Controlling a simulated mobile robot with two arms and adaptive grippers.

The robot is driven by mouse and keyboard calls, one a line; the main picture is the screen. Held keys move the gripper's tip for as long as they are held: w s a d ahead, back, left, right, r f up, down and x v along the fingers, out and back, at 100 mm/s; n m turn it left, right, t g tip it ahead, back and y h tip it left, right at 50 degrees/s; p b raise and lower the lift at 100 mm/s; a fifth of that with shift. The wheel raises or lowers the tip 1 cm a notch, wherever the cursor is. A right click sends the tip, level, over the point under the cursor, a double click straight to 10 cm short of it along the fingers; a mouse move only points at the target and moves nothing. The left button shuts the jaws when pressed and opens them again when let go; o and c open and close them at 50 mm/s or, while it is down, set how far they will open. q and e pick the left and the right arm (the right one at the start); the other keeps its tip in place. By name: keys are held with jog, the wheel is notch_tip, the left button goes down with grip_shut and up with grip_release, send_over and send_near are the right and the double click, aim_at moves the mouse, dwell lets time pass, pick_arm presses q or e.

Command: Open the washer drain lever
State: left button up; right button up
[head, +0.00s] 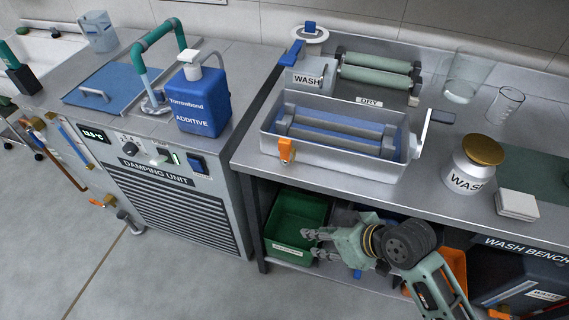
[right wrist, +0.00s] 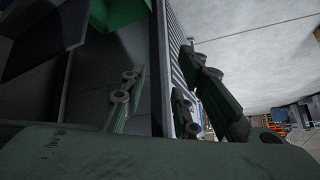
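My right gripper (head: 310,243) is below and slightly right of the lever in the head view, in front of the bench's lower shelf, pointing left. Its fingers are apart with nothing between them, which the right wrist view (right wrist: 156,98) also shows. It is clear of the lever. The lever does not show in the right wrist view. My left gripper is not in view.
The bench's front edge (head: 345,197) lies above my right gripper. A green bin (head: 283,222) and an orange bin (head: 452,262) sit on the shelf below. The damping unit (head: 175,205) stands left of the bench. The floor in front is clear.

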aim_at(285, 162)
jog(key=w+a+r+n+y, duration=0.1)
jog(key=w+r+n+y, duration=0.15)
jog(key=r, duration=0.45)
jog(key=w+a+r+n+g+y, duration=0.1)
jog(key=w+r+n+y, duration=0.1)
jog(key=w+r, duration=0.35)
jog(key=w+a+r+n+y, duration=0.1)
jog(key=w+r+n+y, duration=0.1)
jog(key=r, duration=0.7)
jog(key=x, duration=0.7)
jog(key=shift+s+d+f, duration=0.15)
jog(key=shift+f, duration=0.1)
grip_shut()
